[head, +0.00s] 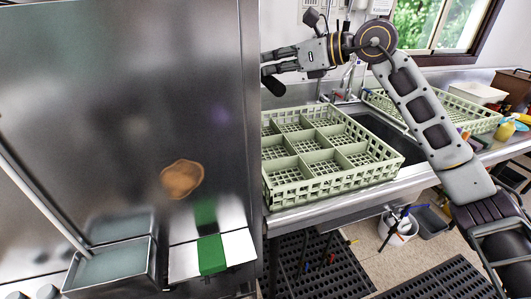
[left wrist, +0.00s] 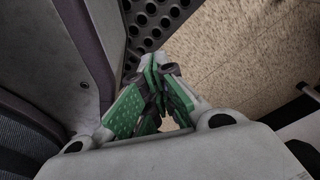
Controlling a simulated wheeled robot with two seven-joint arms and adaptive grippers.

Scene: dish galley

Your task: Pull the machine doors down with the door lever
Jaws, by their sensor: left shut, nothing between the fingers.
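A pale green divided rack (head: 330,190) sits on the sink counter beside the machine. Another rack (head: 460,110) stands behind at the right. A metal pan (head: 110,268) is at the lower left. A white bucket (head: 398,230) and dark mats (head: 325,262) lie below.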

